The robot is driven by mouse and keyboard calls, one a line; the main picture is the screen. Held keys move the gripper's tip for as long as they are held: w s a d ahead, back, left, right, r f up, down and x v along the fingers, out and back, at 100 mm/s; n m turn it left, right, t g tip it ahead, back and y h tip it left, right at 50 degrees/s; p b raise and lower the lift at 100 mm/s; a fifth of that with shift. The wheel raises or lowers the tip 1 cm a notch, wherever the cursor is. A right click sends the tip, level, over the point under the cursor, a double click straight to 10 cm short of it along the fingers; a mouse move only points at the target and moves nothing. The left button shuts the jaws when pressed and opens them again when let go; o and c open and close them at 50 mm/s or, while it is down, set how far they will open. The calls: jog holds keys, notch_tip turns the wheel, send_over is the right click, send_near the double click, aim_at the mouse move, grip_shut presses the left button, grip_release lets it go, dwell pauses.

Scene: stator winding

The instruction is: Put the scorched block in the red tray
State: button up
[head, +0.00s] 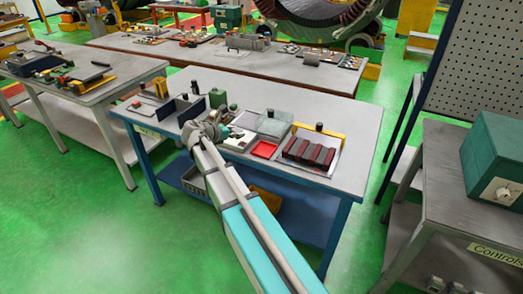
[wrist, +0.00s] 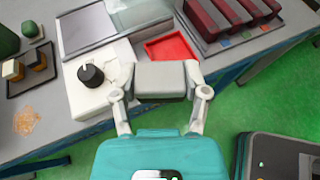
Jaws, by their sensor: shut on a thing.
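My gripper (wrist: 161,82) is shut on a grey block (wrist: 160,78), which spans the space between its two fingers in the wrist view. Scorch marks on it cannot be made out. The small red tray (wrist: 172,46) lies on the table just beyond the held block, which covers part of its near edge. In the head view the red tray (head: 264,149) is right of my gripper (head: 212,128), and the held block is too small to tell there. A dark tray (wrist: 31,83) at the left of the wrist view holds small tan and dark blocks.
A white plate with a black knob (wrist: 90,75) is left of my gripper. A grey glass-topped panel (wrist: 88,27) lies behind it. Dark red bars (wrist: 228,15) sit on a tray right of the red tray. The table's front edge is close by.

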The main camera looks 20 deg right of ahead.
jog(key=d+f+b, duration=0.2)
jog(key=d, duration=0.1)
jog(key=d+f+b, duration=0.2)
jog(key=d, duration=0.1)
jog(key=w+d+f+b, duration=0.1)
jog(key=d+f+b, duration=0.1)
jog(key=d+f, duration=0.1)
jog(key=shift+d+b, duration=0.3)
jog(key=shift+d, duration=0.25)
jog(key=shift+w+d+f+b, duration=0.1)
jog(key=shift+d+f+b, duration=0.5)
jog(key=shift+d+f, duration=0.05)
jog(key=shift+d+f+b, duration=0.4)
jog(key=shift+f+b, duration=1.6)
jog(key=shift+f, duration=0.05)
jog(key=shift+f, duration=0.1)
